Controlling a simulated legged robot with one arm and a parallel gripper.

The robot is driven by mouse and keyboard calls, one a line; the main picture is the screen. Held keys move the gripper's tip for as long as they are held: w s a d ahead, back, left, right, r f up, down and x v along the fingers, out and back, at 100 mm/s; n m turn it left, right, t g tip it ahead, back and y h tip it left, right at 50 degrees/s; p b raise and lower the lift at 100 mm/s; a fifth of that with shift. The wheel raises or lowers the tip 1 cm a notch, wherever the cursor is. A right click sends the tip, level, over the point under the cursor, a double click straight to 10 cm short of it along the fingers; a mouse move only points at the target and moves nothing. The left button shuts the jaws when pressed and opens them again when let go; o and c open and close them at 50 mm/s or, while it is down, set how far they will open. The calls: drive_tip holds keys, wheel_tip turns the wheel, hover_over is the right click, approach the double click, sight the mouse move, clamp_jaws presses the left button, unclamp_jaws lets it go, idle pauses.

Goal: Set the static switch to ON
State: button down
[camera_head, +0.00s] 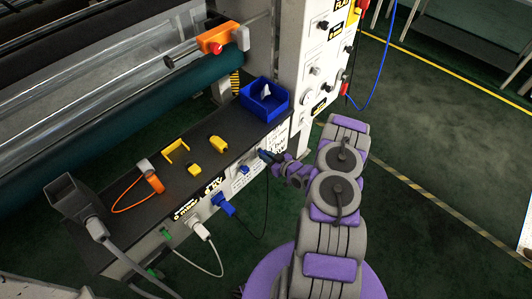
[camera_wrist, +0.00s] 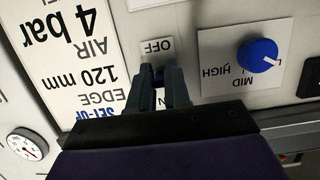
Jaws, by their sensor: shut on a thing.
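My gripper (camera_wrist: 160,82) is at the panel front in the wrist view. Its two dark fingers are close together on the small static switch (camera_wrist: 159,73), of which only a dark bluish bit shows between the tips. Part of another label, reading N, shows between the fingers below the switch. The lever's position is hidden by the fingers. In the head view my gripper (camera_head: 268,156) reaches the front face of the bench at its right end, and the switch cannot be seen.
A blue knob (camera_wrist: 257,55) on a MID/HIGH plate is right of my fingers. A gauge (camera_wrist: 27,143) is at lower left. In the head view, a blue bin (camera_head: 264,100) and yellow parts (camera_head: 193,171) stand on the bench top. A blue plug (camera_head: 223,204) with a cable is nearby.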

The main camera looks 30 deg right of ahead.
drive_tip(key=r+g+p, duration=0.1)
drive_tip(key=g, duration=0.1)
drive_tip(key=r+g+h+p, duration=0.1)
drive_tip(key=p, duration=0.1)
drive_tip(key=shift+w+g+h, duration=0.2)
drive_tip(key=shift+g+h, duration=0.1)
drive_tip(key=shift+g, duration=0.1)
drive_tip(key=shift+w+r+g+h+p, duration=0.1)
drive_tip(key=shift+r+g+h+p, duration=0.1)
drive_tip(key=shift+g+p, duration=0.45)
drive_tip(key=shift+w+r+g+h+p, duration=0.1)
drive_tip(key=shift+r+g+h+p, duration=0.1)
drive_tip(key=shift+g+p, duration=0.4)
drive_tip(key=shift+f, duration=0.1)
drive_tip(key=c, duration=1.1)
unclamp_jaws()
drive_tip(key=shift+f, duration=0.1)
drive_tip(key=shift+s, duration=0.15)
drive_tip(key=p+v, duration=0.1)
drive_tip(key=v, duration=1.6)
drive_tip(key=shift+r+p, duration=0.3)
drive_tip(key=shift+p, duration=0.1)
